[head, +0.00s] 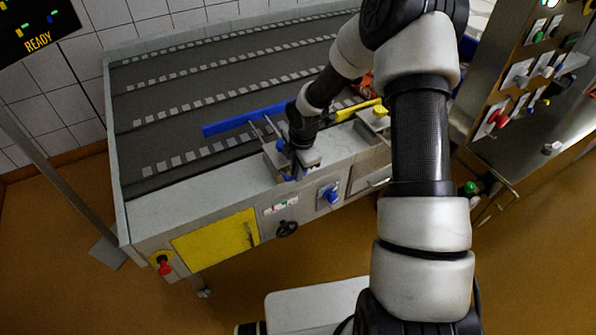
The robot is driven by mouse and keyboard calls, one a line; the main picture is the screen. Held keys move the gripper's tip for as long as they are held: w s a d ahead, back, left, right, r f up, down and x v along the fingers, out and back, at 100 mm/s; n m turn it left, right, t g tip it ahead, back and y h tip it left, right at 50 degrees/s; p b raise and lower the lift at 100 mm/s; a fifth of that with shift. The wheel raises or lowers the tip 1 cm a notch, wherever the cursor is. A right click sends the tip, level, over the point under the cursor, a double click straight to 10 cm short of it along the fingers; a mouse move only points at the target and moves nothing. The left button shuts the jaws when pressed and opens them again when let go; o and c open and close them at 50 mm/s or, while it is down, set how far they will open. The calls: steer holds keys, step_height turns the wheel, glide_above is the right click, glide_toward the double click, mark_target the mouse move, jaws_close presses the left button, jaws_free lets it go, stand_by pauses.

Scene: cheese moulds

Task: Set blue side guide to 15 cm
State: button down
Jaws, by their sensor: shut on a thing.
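The blue side guide (232,122) is a long bar above the dark conveyor belt. It runs from left of my gripper up toward my forearm, and its right end is hidden behind my arm. A metal bracket (273,153) with rods and small blue parts stands on the conveyor's front edge, below the bar. My gripper (290,160) points down at this bracket and is shut on a part of it. The wrist hides most of the held part. A scale or centimetre mark cannot be made out.
A yellow bar (358,110) with its own bracket (374,122) lies just right of my wrist. The conveyor front carries a blue knob (329,194), a dark handwheel (287,228) and a red button (165,267). A control panel (515,85) stands at right. The left belt is clear.

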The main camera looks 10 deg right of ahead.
steer(key=shift+w+a+r, duration=0.1)
steer(key=shift+w, duration=0.2)
steer(key=c, duration=1.8)
jaws_free()
steer(key=s+r+p, duration=0.1)
steer(key=r, duration=0.4)
steer(key=s+r+p, duration=0.1)
steer(key=r, duration=0.5)
steer(key=s+d+r+p, duration=0.1)
steer(key=r, duration=0.5)
